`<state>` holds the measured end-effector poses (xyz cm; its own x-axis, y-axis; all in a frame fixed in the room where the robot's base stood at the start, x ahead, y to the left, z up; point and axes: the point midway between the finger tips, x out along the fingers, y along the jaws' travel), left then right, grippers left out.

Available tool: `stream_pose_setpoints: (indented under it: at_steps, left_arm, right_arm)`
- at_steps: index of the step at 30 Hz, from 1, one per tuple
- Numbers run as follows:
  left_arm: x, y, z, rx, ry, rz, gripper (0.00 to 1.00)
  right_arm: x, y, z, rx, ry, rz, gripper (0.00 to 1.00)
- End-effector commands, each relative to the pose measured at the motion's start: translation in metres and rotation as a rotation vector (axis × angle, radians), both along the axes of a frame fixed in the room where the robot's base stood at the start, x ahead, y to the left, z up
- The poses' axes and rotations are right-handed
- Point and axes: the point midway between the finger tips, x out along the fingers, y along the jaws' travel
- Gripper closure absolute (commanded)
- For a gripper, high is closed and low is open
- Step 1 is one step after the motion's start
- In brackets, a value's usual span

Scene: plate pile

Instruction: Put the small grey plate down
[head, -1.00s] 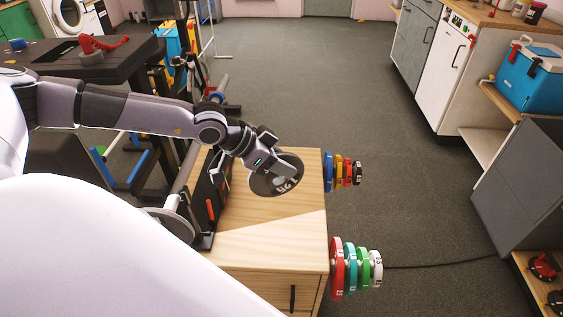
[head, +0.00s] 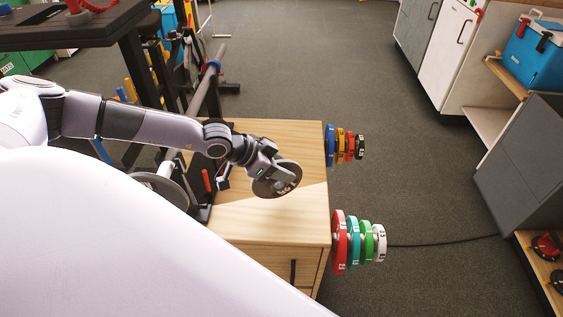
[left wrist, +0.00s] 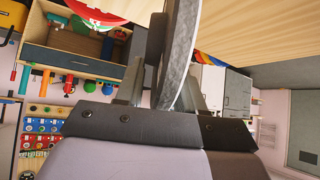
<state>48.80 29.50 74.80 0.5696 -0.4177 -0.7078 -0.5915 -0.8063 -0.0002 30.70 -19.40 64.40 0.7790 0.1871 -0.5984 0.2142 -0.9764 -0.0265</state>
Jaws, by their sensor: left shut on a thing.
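The small grey plate (head: 284,187) is a round dark grey weight disc with pale lettering, in the head view over the wooden cabinet top. My left gripper (head: 264,171) is shut on its rim. In the left wrist view the plate (left wrist: 180,60) stands edge-on between the fingers of my left gripper (left wrist: 165,95). The plate is close to the wooden cabinet top (head: 255,222); I cannot tell whether it touches it. My right gripper is not in view.
Coloured plates hang on two pegs at the cabinet's right side, a rear set (head: 341,146) and a front set (head: 352,242). A dark rack with a barbell (head: 208,85) stands behind and left. The cabinet top's front is clear. Open floor (head: 370,110) lies right.

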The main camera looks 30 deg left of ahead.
Motion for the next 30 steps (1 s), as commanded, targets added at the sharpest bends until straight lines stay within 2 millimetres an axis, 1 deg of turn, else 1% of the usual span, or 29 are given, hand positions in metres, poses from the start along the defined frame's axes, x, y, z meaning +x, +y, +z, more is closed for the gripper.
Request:
stream_pose_setpoints:
  at_steps: [3, 5, 12, 16, 17, 18, 19, 27, 30]
  left_arm:
    - [0.002, -0.002, -0.014, -0.005, -0.008, -0.001, 1.00]
    - [0.003, -0.001, -0.018, -0.004, -0.009, -0.001, 1.00]
    - [0.003, -0.001, -0.018, -0.005, -0.011, -0.001, 1.00]
    - [0.003, -0.001, -0.021, -0.005, -0.011, -0.001, 1.00]
    - [0.000, 0.000, -0.025, 0.000, 0.000, 0.000, 0.55]
    - [0.000, 0.000, -0.024, 0.000, 0.000, 0.000, 0.42]
    - [0.000, 0.000, -0.024, 0.000, 0.000, 0.000, 0.36]
    - [0.000, 0.000, -0.024, 0.000, 0.000, 0.000, 0.36]
    - [0.000, 0.000, -0.020, 0.000, 0.000, 0.000, 0.36]
  right_arm:
    - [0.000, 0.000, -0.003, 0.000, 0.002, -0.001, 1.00]
    - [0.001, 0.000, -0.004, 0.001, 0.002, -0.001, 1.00]
    - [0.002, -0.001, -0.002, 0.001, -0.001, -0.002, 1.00]
    - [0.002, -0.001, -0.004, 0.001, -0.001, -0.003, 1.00]
    - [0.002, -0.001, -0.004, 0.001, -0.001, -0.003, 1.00]
    - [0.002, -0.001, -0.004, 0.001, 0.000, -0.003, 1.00]
    - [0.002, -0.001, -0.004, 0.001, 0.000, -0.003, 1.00]
    - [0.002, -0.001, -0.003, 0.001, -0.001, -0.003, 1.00]
    - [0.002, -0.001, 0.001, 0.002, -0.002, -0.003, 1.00]
